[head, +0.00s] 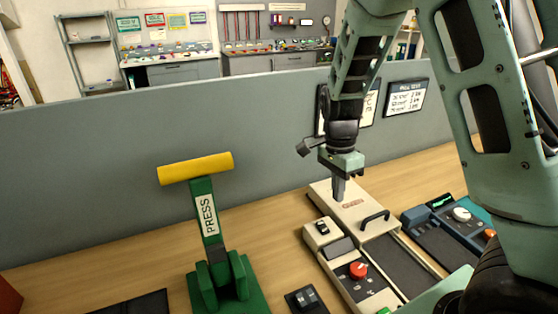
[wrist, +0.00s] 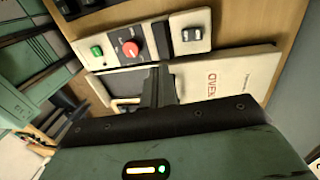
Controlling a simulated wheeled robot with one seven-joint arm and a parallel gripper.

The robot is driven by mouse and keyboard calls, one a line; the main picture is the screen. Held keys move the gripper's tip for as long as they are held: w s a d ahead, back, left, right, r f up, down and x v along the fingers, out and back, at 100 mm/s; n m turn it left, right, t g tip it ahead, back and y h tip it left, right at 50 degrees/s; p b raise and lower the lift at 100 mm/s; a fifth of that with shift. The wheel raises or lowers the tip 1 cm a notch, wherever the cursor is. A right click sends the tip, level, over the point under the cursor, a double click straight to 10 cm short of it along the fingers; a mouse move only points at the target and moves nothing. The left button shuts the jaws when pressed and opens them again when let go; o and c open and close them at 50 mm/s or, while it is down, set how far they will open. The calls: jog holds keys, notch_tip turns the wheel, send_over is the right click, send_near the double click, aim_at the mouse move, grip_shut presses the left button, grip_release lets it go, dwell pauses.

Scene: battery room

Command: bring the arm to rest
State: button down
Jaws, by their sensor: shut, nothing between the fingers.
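My gripper (head: 338,188) hangs from my green arm on the right side of the head view, pointing down over the cream lid of a device marked OVEN (head: 352,207). Its fingers are shut with nothing between them. In the wrist view the shut fingers (wrist: 158,72) show in front of the oven lid (wrist: 232,80). I cannot tell whether the fingertips touch the lid or are just above it.
A green press (head: 207,215) with a yellow handle stands left. The oven's red knob (head: 358,270) and black lid handle (head: 375,220) are near my gripper. A blue-grey device (head: 452,232) sits right.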

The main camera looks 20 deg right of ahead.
jog(key=s+a+r+n+y+b, duration=0.1)
jog(key=s+a+r+n, duration=0.1)
jog(key=s+a+n, duration=0.4)
jog(key=s+a+r+n+b, duration=0.1)
jog(key=s+a+n, duration=0.2)
jog(key=a+n, duration=0.55)
jog(key=s+a+r+n+t+b, duration=0.1)
jog(key=s+a+n, duration=0.6)
jog(key=s+n, duration=0.4)
jog(key=shift+r+t, duration=0.2)
jog(key=shift+t, duration=0.2)
jog(key=shift+a, duration=0.1)
